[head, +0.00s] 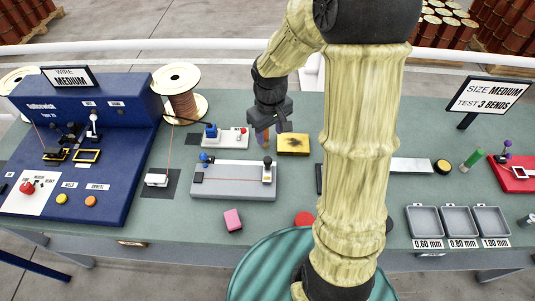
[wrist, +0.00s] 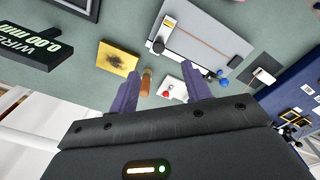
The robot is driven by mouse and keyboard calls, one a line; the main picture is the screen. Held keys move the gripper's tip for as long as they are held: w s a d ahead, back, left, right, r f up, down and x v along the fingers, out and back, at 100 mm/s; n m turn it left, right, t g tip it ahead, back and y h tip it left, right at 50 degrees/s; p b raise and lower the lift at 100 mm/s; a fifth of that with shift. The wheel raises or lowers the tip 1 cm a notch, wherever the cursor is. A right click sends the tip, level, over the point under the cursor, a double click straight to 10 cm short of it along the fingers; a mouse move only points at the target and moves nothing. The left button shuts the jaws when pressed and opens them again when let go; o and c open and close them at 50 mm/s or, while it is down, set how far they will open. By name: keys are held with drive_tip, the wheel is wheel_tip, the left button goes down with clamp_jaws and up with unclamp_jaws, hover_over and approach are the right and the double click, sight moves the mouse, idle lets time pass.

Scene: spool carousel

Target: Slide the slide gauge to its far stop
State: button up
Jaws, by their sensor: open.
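What looks like the slide gauge is a grey plate (head: 232,188) with a thin red line along it. A pale slider block with a dark knob (head: 267,170) sits at its right end, and blue parts (head: 206,160) sit at its left end. In the wrist view the plate (wrist: 212,35) is at the top, with the slider (wrist: 164,32) at its left end. My gripper (head: 264,138) is above the table behind the plate, apart from the slider. Its purple fingers (wrist: 163,82) are spread, with nothing held between them.
A yellow pad (head: 293,144) and a white block with a blue switch (head: 225,138) flank my gripper. A brown upright handle (wrist: 146,82) shows near one finger. A pink block (head: 233,220) lies in front of the plate.

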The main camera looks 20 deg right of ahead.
sight(268, 159)
drive_tip(key=w+n, duration=0.1)
drive_tip(key=w, duration=0.2)
drive_tip(key=shift+d+g, duration=0.1)
drive_tip(key=shift+g, duration=0.2)
drive_tip(key=shift+f, duration=0.1)
wheel_tip(268, 159, down, 17)
drive_tip(key=p, duration=0.3)
drive_tip(key=shift+f, duration=0.15)
clamp_jaws()
idle(0.3)
